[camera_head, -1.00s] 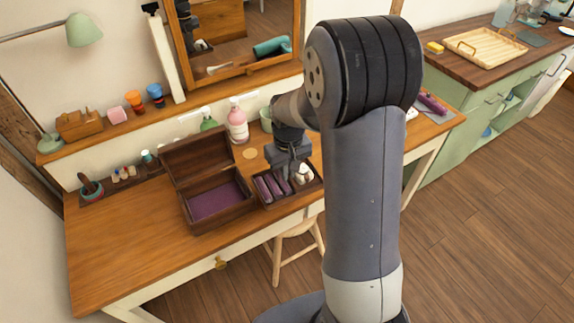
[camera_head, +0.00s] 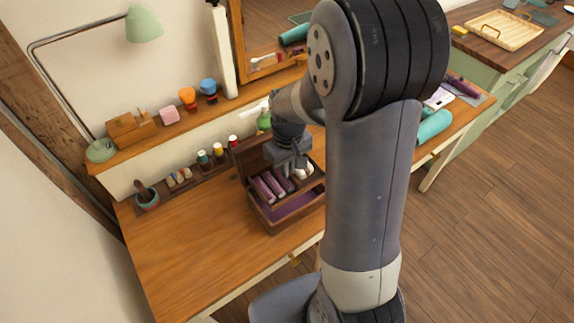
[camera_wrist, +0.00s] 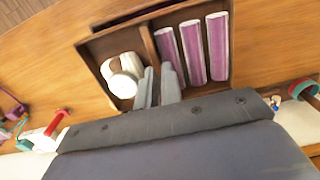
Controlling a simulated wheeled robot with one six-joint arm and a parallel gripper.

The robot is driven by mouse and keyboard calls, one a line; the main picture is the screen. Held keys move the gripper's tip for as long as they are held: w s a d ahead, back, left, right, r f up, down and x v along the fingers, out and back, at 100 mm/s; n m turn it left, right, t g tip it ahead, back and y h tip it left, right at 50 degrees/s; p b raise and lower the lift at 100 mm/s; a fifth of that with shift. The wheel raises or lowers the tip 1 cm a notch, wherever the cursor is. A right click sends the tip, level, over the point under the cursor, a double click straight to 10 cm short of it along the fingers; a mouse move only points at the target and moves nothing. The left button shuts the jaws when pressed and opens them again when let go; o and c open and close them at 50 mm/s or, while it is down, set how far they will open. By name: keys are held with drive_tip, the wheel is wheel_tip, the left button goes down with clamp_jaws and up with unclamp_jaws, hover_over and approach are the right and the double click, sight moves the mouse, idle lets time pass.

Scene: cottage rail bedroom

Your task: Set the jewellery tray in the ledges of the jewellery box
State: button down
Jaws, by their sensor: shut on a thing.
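The jewellery tray (camera_head: 266,196) is dark wood with several purple padded rolls on one side and white items on the other. My gripper (camera_head: 287,167) is shut on the tray's middle divider; the wrist view shows the fingers (camera_wrist: 159,88) on either side of it, with the tray (camera_wrist: 235,45) below. The jewellery box (camera_head: 272,226) is dark wood with a purple lining and an open lid at the back. In the head view the tray is held over the back part of the box, apparently above its rim. The ledges are hidden, and I cannot tell whether tray and box touch.
The desk (camera_head: 190,238) is clear to the left of the box. A small pot (camera_head: 146,198) and several little bottles stand along the back left. A green lamp (camera_head: 143,24) stands on the back shelf. A teal roll (camera_head: 434,125) lies at the right.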

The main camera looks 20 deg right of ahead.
sight(288, 184)
drive_tip(key=shift+f+b, duration=1.7)
drive_tip(key=shift+f, duration=0.45)
drive_tip(key=shift+f+b, duration=1.45)
drive_tip(key=shift+f, duration=0.35)
idle(0.9)
drive_tip(key=c, duration=1.5)
unclamp_jaws()
drive_tip(key=shift+r, duration=0.1)
wheel_tip(288, 184, up, 11)
drive_tip(key=shift+f, duration=0.2)
